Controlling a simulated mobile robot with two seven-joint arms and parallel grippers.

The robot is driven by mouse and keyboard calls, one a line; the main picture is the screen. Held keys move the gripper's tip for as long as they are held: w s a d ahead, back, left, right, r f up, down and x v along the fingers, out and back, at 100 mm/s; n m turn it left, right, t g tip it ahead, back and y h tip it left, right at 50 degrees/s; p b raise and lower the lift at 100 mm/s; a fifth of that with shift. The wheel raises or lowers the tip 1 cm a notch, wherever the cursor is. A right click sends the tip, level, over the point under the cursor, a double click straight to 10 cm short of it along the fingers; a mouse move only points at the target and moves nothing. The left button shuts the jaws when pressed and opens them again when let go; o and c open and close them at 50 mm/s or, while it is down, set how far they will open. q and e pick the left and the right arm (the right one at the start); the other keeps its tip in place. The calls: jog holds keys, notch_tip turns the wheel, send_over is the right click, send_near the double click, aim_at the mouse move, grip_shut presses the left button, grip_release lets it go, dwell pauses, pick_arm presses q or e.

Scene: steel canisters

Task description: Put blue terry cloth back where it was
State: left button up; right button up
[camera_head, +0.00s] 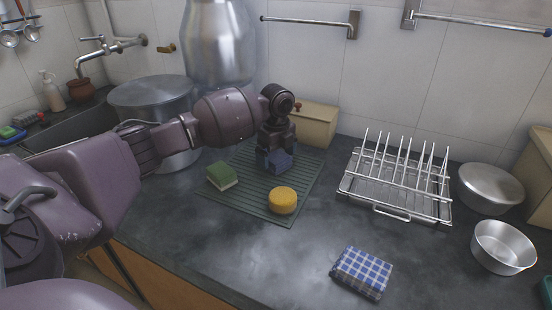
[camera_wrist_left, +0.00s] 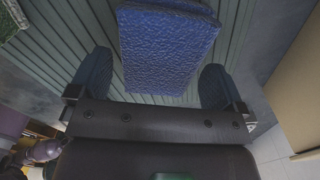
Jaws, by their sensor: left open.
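The folded blue terry cloth (camera_head: 279,164) lies on the back part of the green ribbed mat (camera_head: 244,203), and in the wrist view the cloth (camera_wrist_left: 168,48) shows its textured blue top. My left gripper (camera_head: 276,152) points down just over the cloth and partly hides it in the head view. In the wrist view my left gripper (camera_wrist_left: 153,80) is open, one dark finger on each side of the cloth's near end with a gap at both sides. Whether the fingertips reach down to the mat I cannot tell. My right gripper is not in view.
A green sponge (camera_head: 222,175) and a yellow round sponge (camera_head: 283,201) are on the mat. A beige box (camera_head: 316,126) stands close behind the gripper, a large pot (camera_head: 150,97) to the left. A wire rack (camera_head: 397,183) and a checked blue cloth (camera_head: 362,271) are to the right. The front counter is mostly clear.

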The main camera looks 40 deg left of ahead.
aim_at(277, 156)
pick_arm(q)
notch_tip(277, 156, up, 11)
jog(key=p, duration=0.2)
jog(key=shift+f, duration=0.1)
dwell(0.5)
